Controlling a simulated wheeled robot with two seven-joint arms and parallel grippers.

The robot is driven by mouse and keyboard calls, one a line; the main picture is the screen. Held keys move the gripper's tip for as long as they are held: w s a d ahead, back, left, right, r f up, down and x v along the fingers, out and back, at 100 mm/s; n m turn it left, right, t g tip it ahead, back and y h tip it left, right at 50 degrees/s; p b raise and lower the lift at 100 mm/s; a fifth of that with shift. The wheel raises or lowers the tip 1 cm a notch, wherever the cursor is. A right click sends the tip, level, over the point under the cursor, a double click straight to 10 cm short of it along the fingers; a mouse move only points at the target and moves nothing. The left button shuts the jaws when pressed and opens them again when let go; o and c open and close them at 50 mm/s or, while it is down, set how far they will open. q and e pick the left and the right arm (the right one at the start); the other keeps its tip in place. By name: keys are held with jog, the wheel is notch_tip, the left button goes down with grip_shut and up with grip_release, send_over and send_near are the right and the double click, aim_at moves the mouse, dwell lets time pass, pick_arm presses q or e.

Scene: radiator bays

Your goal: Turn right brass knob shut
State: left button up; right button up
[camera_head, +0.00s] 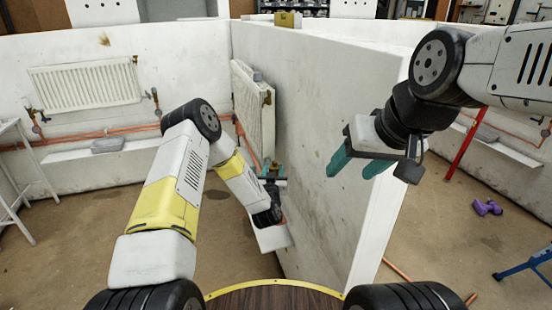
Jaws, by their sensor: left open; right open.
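A white radiator (252,110) hangs on the middle partition wall, seen at a steep angle. A brownish fitting (267,97) shows at its upper right edge. A brass knob there cannot be made out clearly; the gripper covers part of that spot. My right gripper (354,166) is open and empty, in front of the partition's near end. Another white radiator (85,84) hangs on the left wall with a valve (153,96) at its right side.
The partition wall (335,120) stands between left and right bays. Orange pipes (75,138) run along the left wall above a ledge with a grey box (108,145). In the right bay are a red pipe (466,145), purple dumbbells (487,207) and a blue stand (525,264).

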aim_at(274, 164)
pick_arm(q)
jog(key=w, duration=0.5)
jog(key=shift+d, duration=0.2)
grip_shut()
